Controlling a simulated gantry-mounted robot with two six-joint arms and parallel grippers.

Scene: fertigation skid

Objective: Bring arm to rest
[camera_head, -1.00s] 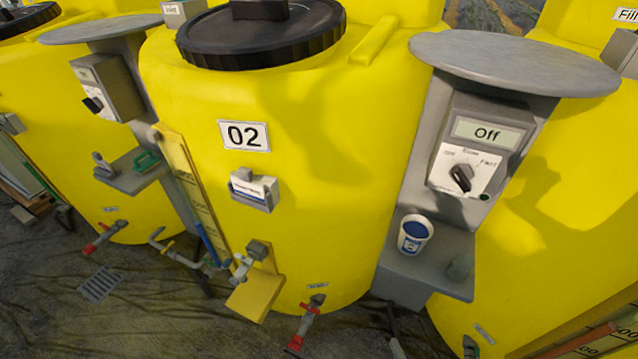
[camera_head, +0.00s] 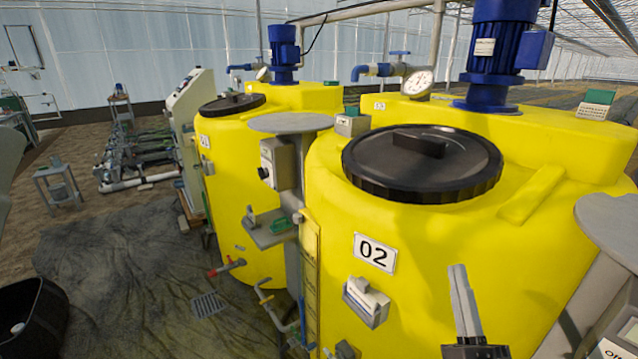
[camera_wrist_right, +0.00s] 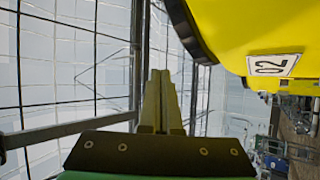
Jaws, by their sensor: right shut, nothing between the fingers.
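My right gripper (camera_head: 459,270) stands upright at the lower middle of the head view, in front of the yellow tank (camera_head: 320,180) labelled 02. Its two fingers are together with nothing between them. In the right wrist view the fingers of my right gripper (camera_wrist_right: 160,75) also lie side by side, empty, left of the yellow tank (camera_wrist_right: 245,25). The fingers look clear of the tank there. My left gripper does not show in the head view.
Tank 02 has a black lid (camera_head: 422,165) and a small box (camera_head: 366,302) on its front. A grey round shelf (camera_head: 290,122) stands between the tanks. A black bin (camera_head: 30,315) is at lower left. Open floor (camera_head: 120,270) lies left of the tanks.

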